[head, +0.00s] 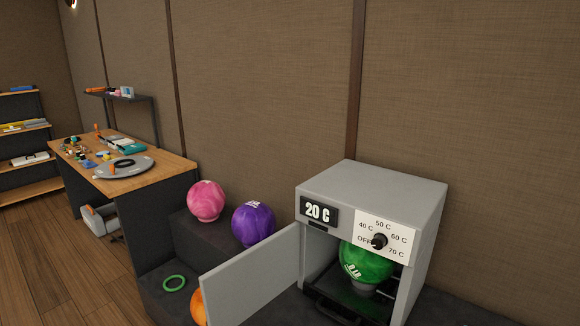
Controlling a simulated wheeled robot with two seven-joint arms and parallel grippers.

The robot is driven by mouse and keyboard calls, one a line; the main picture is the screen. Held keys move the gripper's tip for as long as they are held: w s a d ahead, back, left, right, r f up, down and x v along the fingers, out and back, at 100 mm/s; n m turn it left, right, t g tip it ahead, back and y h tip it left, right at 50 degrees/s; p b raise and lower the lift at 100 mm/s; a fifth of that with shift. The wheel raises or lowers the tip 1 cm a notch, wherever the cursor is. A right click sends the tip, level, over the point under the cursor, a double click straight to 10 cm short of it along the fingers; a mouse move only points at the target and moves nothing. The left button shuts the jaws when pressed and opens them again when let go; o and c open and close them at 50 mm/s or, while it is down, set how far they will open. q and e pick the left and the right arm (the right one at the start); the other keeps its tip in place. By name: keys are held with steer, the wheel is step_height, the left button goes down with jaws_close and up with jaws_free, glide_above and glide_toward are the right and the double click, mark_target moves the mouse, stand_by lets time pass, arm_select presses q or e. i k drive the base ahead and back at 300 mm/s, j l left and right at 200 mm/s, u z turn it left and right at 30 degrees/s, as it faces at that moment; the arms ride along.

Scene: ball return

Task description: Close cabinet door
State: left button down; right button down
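The grey cabinet (425,215) stands at the right, against the brown wall. Its door (255,278) hangs open, swung out to the left of the opening. A green ball (365,262) sits inside the cabinet on a small support. The front panel has a display (318,212) reading 20 C and a black dial (379,241) among temperature marks from OFF to 70 C. Neither of my grippers is in the head view.
A pink ball (206,200) and a purple ball (253,223) rest on a dark ledge left of the cabinet. An orange ball (198,306) is partly hidden behind the door. A green ring (174,283) lies nearby. A cluttered wooden workbench (175,166) stands further left.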

mark_target(234, 291)
steer(key=j+z, duration=0.15)
steer(key=z, duration=0.6)
steer(key=j+z, duration=0.45)
steer(key=j, duration=0.45)
steer(key=j+z, duration=0.5)
steer(key=j, duration=0.4)
